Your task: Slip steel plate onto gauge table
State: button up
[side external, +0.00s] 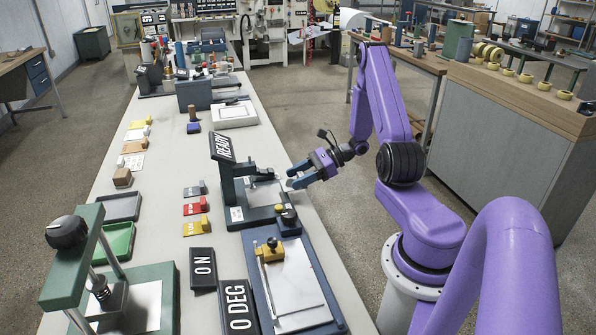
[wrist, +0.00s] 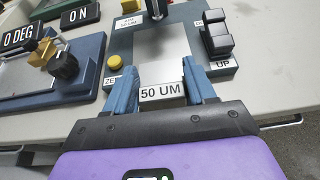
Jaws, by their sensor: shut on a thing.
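The steel plate carries a white "50 UM" tag (wrist: 162,92) and is held between the two blue fingers of my gripper (wrist: 161,84) in the wrist view. A grey metal surface (wrist: 160,56) extends ahead of the tag under the gauge spindle (wrist: 157,9); I cannot tell where plate ends and gauge table begins. In the side view my gripper (side external: 291,177) is at the right edge of the dark gauge (side external: 262,216), level with its table. The gauge's "READY" display (side external: 222,147) stands at its left. Contact between plate and table is not clear.
A yellow button (wrist: 114,63) sits left of the fingers and a black stepped switch block (wrist: 219,42) right. A blue coating bed (side external: 290,285) with a yellow applicator (side external: 270,250) lies in front of the gauge. Coloured gauge blocks (side external: 195,207) lie to its left.

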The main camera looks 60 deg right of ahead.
aim_at(270, 195)
jog(key=shift+f, duration=0.65)
jog(key=shift+w+a, duration=3)
jog(key=shift+a, duration=0.05)
jog(key=shift+f, duration=0.35)
jog(key=o, duration=1.2)
jog(key=v, duration=1.7)
jog(key=shift+s+d+r, duration=0.1)
jog(key=shift+d+r, duration=0.05)
jog(key=shift+d, duration=0.05)
